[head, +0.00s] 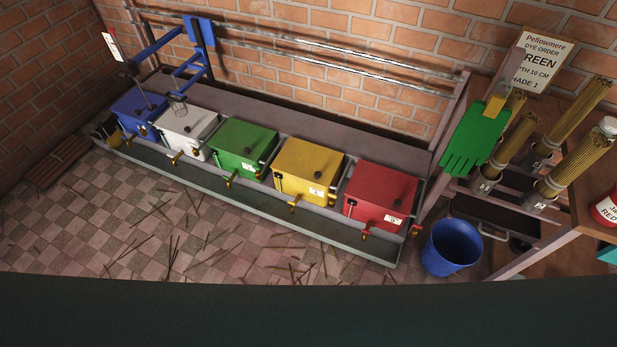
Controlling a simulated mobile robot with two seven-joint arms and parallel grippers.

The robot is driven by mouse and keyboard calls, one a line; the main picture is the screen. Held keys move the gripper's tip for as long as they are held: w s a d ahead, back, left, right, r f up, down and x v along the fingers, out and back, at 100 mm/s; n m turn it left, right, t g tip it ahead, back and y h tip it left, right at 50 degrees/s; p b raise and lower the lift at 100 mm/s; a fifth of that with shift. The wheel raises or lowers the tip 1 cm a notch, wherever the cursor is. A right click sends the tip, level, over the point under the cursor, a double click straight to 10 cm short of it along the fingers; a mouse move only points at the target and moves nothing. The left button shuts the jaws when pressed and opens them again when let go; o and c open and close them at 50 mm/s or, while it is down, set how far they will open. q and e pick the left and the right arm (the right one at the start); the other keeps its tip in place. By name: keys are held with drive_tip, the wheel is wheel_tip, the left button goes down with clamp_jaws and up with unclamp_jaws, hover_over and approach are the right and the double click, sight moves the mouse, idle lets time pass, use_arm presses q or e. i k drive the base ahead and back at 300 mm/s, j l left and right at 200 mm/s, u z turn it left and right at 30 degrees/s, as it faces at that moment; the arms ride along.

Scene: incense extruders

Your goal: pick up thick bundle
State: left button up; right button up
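Several bundles of tan sticks stand tilted in grey cylindrical holders on the rack at the right. One bundle (517,138) is at the front left of the group, a longer one (578,112) is behind it, and another (586,158) is at the front right. The front right holder (545,190) and the front left holder (489,177) carry small letter labels, too small to read surely. I cannot tell for certain which bundle is the thick one. Neither of my grippers is in view.
Blue, white, green, yellow and red (380,195) lidded tanks with taps line a trough. A green glove (477,138) hangs before the rack, partly hiding it. A blue bucket (451,247) stands below. A dye order sign (540,62) leans behind. Loose sticks litter the tiled floor.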

sight(593, 145)
drive_tip(key=z, duration=1.7)
